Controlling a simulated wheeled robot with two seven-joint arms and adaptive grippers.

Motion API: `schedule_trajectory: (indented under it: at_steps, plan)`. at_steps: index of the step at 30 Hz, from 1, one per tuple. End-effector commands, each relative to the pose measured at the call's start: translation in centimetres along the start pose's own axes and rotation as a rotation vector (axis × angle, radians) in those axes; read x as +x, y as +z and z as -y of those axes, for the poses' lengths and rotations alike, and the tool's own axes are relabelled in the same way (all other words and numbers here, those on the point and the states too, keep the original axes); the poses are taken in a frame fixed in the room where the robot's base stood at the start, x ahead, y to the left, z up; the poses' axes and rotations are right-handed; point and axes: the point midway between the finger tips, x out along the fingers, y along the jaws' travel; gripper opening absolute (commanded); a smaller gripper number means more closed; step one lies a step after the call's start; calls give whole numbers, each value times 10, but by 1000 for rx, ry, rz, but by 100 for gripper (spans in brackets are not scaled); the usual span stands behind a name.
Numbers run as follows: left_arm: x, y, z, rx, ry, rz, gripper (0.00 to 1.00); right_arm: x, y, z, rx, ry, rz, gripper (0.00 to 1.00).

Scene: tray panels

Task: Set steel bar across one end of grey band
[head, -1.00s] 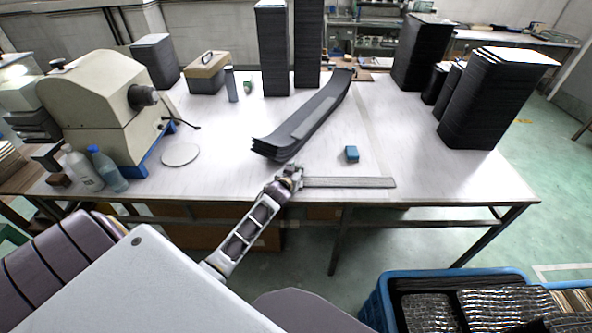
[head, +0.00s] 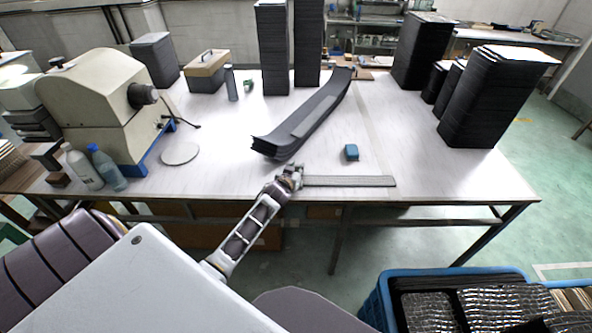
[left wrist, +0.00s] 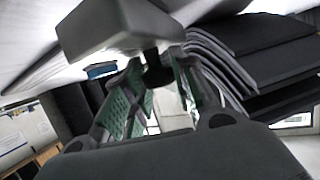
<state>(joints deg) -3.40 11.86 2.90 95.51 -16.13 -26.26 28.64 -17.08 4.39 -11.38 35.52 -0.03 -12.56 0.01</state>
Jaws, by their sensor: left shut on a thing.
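The steel bar (head: 350,181) is a long, thin, flat grey strip. In the head view it points right from my left gripper (head: 291,177), level with the table's front edge. My left gripper is shut on the bar's left end. The grey band (head: 275,143) is a dark, curved stack of layered strips lying diagonally on the table, its near end just beyond my gripper. A paler grey flat piece (head: 312,118) lies along its top. In the left wrist view the band's layered end (left wrist: 265,65) shows at upper right, behind the green-padded fingers. The bar and band look apart. My right gripper is out of view.
A small blue block (head: 351,152) sits right of the band. Tall dark stacks (head: 480,100) stand at the right and back. A beige machine (head: 100,105), bottles (head: 107,168) and a round disc (head: 180,153) are at left. The table's right front is clear.

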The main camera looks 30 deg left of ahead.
Motion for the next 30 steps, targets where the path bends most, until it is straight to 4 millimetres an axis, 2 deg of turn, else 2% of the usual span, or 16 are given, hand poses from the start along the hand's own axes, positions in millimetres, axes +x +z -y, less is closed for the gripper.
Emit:
schedule_trajectory:
  at_steps: [12, 20, 26, 27, 30]
  plan:
    - [1, 1, 0, 0, 0, -3, 0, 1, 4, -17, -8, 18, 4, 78]
    - [2, 2, 0, 0, 0, -3, 0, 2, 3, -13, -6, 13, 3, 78]
    - [2, 2, 0, 0, 0, -3, 0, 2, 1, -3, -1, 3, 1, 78]
    - [2, 2, 0, 0, 0, -3, 29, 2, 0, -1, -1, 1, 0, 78]
    - [2, 2, 0, 0, 0, -2, 42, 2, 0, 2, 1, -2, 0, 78]
